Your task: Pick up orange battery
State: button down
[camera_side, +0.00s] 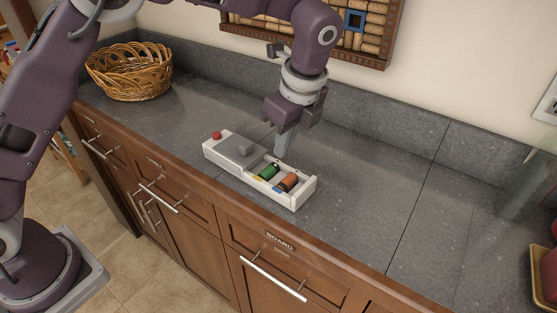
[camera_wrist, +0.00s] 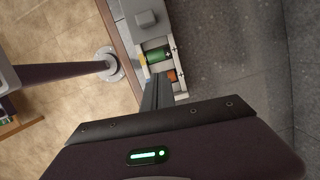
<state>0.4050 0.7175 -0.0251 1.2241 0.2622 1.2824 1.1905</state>
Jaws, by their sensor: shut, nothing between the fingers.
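The orange battery (camera_side: 287,182) lies in the open right part of a white battery box (camera_side: 303,194) on the grey counter. A green battery (camera_side: 269,172) lies in the slot beside it, to its left. In the wrist view the orange battery (camera_wrist: 172,76) is partly hidden behind my gripper, and the green battery (camera_wrist: 157,56) shows just above it. My gripper (camera_side: 281,157) is shut and empty, pointing down at the box's back edge near the batteries. Its fingers also show in the wrist view (camera_wrist: 157,90). I cannot tell whether the fingertips touch the box.
A wicker basket (camera_side: 130,71) stands at the back left. The wall rises behind.

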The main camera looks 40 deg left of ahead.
jog(key=shift+d+r, duration=0.2)
jog(key=shift+r, duration=0.5)
jog(key=c, duration=1.8)
grip_release()
jog(key=shift+d+r, duration=0.1)
jog(key=shift+r, duration=0.2)
jog(key=shift+c, duration=0.2)
jog(key=o, duration=1.8)
jog(key=h, duration=0.3)
send_near(248, 153)
jog(key=shift+n, duration=0.4)
jog(key=f, duration=0.3)
jog(key=w+d+f, duration=0.1)
jog(key=f, duration=0.1)
jog(key=shift+d+f, duration=0.1)
jog(key=f, duration=0.2)
jog(key=a+f, duration=0.1)
jog(key=f, duration=0.3)
jog(key=shift+a+f, duration=0.25)
jog(key=shift+a, duration=0.05)
jog(key=shift+f, duration=0.4)
